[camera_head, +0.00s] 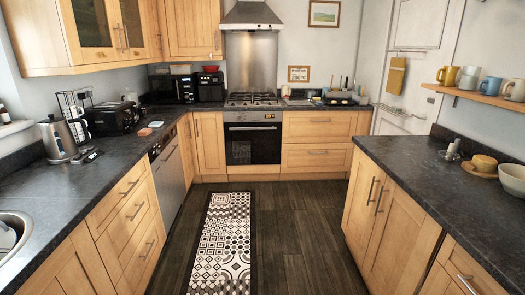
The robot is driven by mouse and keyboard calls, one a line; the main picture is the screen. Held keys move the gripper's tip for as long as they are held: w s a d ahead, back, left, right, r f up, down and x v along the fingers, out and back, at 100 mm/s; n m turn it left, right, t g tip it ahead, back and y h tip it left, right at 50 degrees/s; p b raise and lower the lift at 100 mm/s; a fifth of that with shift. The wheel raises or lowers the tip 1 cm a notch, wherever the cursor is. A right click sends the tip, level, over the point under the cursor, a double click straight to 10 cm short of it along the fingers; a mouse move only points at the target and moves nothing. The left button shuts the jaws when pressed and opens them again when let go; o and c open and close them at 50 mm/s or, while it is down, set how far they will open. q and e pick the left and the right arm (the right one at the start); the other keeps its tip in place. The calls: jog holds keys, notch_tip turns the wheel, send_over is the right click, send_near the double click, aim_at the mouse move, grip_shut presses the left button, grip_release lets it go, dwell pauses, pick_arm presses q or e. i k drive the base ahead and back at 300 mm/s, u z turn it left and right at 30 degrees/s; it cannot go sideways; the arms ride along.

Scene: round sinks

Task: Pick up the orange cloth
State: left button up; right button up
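A small flat orange-pink item (145,132) lies on the left counter, right of the black toaster; it may be the orange cloth, but it is too small to be sure. A yellow-tan cloth (396,76) hangs on the white door at the back right. Neither of my grippers shows in the head view.
The dark left counter (110,165) holds a kettle (58,139), a black toaster (114,117) and a round sink (12,232). A small pale item (156,124) lies beside the orange-pink one. The right counter (420,165) holds bowls. A patterned rug (222,245) covers the aisle floor, which is clear.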

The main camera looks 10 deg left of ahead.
aim_at(145, 132)
jog(key=u, duration=0.2)
jog(key=i, duration=2.25)
jog(key=u, duration=1.35)
jog(key=i, duration=1.4)
jog(key=u, duration=0.75)
